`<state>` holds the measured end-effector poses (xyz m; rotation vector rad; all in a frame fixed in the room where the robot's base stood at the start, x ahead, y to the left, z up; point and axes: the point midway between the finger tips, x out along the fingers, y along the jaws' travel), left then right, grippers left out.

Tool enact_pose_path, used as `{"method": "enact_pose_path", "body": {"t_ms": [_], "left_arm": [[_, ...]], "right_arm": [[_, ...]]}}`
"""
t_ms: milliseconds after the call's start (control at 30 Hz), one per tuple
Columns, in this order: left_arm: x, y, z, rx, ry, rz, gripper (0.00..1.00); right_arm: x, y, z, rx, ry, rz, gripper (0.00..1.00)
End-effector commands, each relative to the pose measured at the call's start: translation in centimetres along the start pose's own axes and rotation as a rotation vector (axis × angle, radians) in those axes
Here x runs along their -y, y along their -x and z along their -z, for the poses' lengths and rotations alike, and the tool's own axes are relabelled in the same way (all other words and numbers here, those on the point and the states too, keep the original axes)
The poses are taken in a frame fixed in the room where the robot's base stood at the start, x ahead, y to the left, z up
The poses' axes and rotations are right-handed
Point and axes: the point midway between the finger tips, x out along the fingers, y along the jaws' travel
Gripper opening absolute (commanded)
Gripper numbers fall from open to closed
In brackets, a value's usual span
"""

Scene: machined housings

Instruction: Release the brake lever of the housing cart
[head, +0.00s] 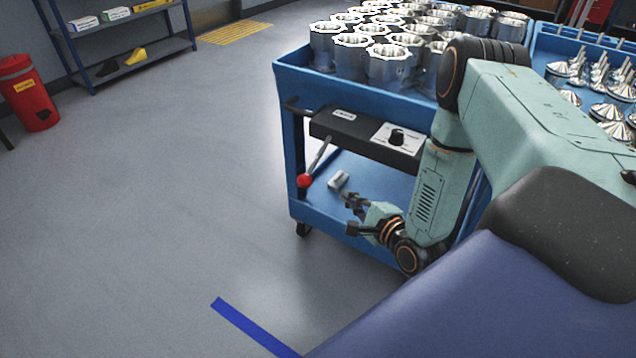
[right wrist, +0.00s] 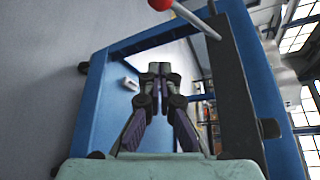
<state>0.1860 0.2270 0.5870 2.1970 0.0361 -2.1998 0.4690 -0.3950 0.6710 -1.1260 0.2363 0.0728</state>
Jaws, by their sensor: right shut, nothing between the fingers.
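The blue housing cart (head: 290,95) stands at the centre right in the head view, with shiny machined housings (head: 388,66) on its top. The brake lever (head: 318,160) is a metal rod with a red knob (head: 304,181), slanting down to the left from a black box under the cart's top. In the right wrist view the red knob (right wrist: 160,3) is cut by the top edge, with the rod (right wrist: 192,20) running right. My right gripper (head: 352,198) is shut and empty, right of and below the knob, apart from it. It also shows in the right wrist view (right wrist: 160,70). My left gripper is not in view.
A small grey-white piece (head: 338,180) lies on the cart's lower shelf. A second blue cart with cone-shaped parts (head: 612,110) stands at the right. The floor left of the cart is clear.

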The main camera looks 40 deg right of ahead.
Motion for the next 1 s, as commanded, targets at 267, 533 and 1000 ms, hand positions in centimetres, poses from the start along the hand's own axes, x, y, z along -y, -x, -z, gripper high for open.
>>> {"method": "enact_pose_path", "body": {"t_ms": [267,533,1000], "left_arm": [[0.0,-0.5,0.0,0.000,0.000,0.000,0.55],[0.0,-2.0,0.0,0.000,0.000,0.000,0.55],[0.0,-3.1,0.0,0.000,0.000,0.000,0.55]], "right_arm": [[0.0,-1.5,0.0,0.004,0.004,0.001,0.00],[-0.1,-6.3,0.0,0.006,0.006,0.001,0.00],[0.0,-9.4,-2.5,0.004,0.002,-0.002,0.00]]}}
